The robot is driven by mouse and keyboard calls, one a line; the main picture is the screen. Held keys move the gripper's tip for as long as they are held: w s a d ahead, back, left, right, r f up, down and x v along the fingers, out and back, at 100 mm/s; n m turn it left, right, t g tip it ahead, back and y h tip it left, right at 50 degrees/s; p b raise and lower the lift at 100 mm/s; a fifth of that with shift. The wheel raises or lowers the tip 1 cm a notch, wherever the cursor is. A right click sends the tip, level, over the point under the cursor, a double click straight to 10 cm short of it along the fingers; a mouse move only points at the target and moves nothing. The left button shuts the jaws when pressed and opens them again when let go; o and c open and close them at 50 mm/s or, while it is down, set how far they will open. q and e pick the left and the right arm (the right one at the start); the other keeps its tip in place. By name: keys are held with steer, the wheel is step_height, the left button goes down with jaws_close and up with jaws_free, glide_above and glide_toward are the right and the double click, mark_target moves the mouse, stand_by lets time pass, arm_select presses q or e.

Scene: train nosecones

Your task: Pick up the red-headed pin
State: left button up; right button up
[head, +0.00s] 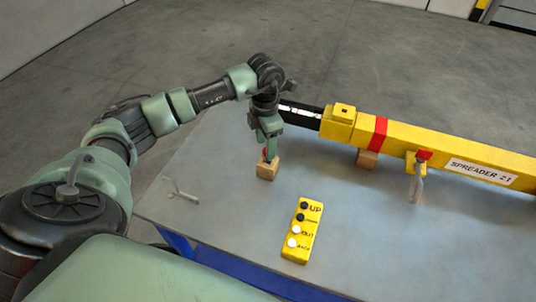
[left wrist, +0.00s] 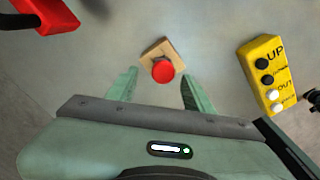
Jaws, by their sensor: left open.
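The red-headed pin shows in the left wrist view as a round red head (left wrist: 163,71) over a small wooden block (left wrist: 158,50). Any shaft below the head is hidden. In the head view the block (head: 267,171) stands on the table, and only a little of the red head shows between the fingers. My left gripper (head: 266,150) points down right above the block. In the left wrist view its fingers (left wrist: 159,76) are open, one on each side of the red head, with gaps and nothing held. My right gripper is not in view.
The yellow spreader beam (head: 450,160) lies behind and to the right, with a red-topped piece (head: 424,155) on its side. A yellow button box (head: 302,232) lies in front. A thin grey T-shaped piece (head: 182,191) is at left on the grey table (head: 225,205).

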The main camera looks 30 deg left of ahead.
arm_select(q)
steer(key=f, duration=0.2)
steer(key=f+p, duration=0.1)
steer(key=f, duration=0.1)
steer(key=shift+w+d, duration=0.15)
steer(key=shift+d, duration=0.1)
jaws_close()
steer(key=shift+r, duration=0.15)
